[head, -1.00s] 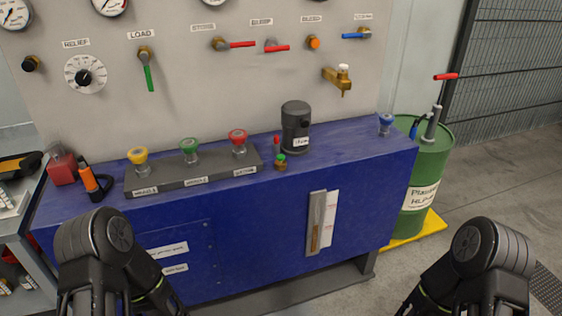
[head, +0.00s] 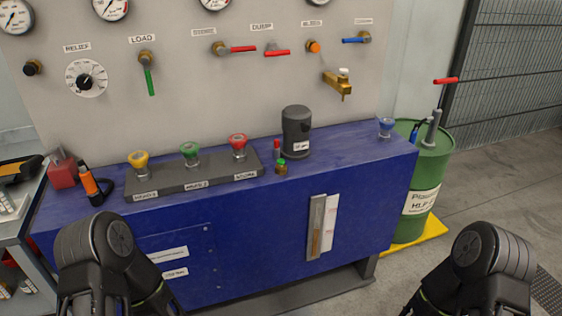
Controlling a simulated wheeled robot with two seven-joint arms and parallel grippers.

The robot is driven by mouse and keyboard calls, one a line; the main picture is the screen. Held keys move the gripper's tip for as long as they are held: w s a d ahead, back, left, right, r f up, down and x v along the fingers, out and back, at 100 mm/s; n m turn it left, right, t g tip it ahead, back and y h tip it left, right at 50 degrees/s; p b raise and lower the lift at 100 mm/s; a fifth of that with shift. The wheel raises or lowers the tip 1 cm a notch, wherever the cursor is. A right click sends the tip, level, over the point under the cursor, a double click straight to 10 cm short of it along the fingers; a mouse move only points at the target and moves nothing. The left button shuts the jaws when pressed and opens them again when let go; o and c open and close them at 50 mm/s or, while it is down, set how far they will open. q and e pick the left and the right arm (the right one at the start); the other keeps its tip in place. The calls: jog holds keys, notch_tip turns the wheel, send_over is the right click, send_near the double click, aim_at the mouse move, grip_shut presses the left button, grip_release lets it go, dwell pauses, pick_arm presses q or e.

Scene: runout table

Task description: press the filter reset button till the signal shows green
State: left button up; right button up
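A dark grey cylindrical housing (head: 296,132) with a small white label, likely the filter, stands on the blue bench. Just left of it is a small red-topped piece (head: 277,146), upright near the wall panel. In front of that is a small brass piece with a green top (head: 281,166). I cannot tell which of these is the reset button or the signal, and the label is too small to read. My two arms show at the bottom left and bottom right, well short of these pieces.
A grey strip with yellow (head: 139,160), green (head: 189,152) and red (head: 238,144) knobs lies left of the housing. A brass tap (head: 338,84) juts from the panel above right. A blue knob (head: 386,127) stands at the bench's right end, beside a green drum (head: 430,170).

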pick_arm(q)
grip_shut()
dwell(0.3)
dwell(1.4)
